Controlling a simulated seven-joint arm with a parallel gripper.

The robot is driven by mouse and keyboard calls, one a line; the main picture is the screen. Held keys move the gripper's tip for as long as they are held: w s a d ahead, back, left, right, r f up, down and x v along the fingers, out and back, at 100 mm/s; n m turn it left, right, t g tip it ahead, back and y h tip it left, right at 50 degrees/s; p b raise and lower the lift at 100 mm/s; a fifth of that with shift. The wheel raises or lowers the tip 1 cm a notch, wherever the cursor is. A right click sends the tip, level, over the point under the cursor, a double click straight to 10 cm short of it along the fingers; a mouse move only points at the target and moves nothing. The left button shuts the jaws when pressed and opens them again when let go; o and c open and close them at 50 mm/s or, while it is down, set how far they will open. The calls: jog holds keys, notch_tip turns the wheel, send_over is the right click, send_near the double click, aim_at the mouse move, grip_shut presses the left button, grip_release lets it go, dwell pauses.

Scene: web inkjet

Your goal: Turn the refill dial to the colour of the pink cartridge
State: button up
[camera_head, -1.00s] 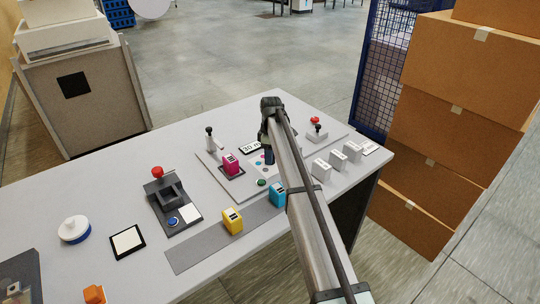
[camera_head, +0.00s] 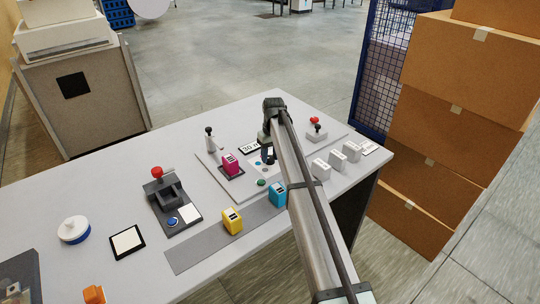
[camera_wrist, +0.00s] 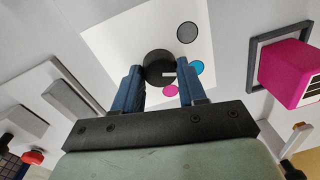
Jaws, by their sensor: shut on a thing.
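The refill dial (camera_wrist: 158,64) is a black round knob on a white plate (camera_wrist: 112,40). A small white mark shows on its lower right side, towards the gap between the cyan spot (camera_wrist: 197,67) and the pink spot (camera_wrist: 171,90). A grey spot (camera_wrist: 187,33) lies further off. My gripper (camera_wrist: 160,70) has its blue fingers on either side of the dial and is shut on it. In the head view my arm partly covers the dial. The pink cartridge (camera_head: 230,164) stands upright in a dark holder left of the dial and also shows in the wrist view (camera_wrist: 288,72).
A yellow cartridge (camera_head: 232,220) and a cyan cartridge (camera_head: 277,194) stand on a grey strip in front. White blocks (camera_head: 338,160) stand right of my arm. A red-knobbed press (camera_head: 170,195) stands to the left.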

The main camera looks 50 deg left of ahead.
aim_at(272, 158)
jog(key=m, duration=0.7)
jog(key=shift+d, duration=0.1)
jog(key=m, duration=0.6)
jog(key=shift+m+t+y, duration=0.3)
dwell(0.3)
jog(key=o, duration=1)
jog(key=shift+o, duration=0.2)
notch_tip(272, 158, up, 14)
jog(key=shift+d, duration=0.45)
jog(key=shift+w+f, duration=0.1)
jog(key=shift+f, duration=0.05)
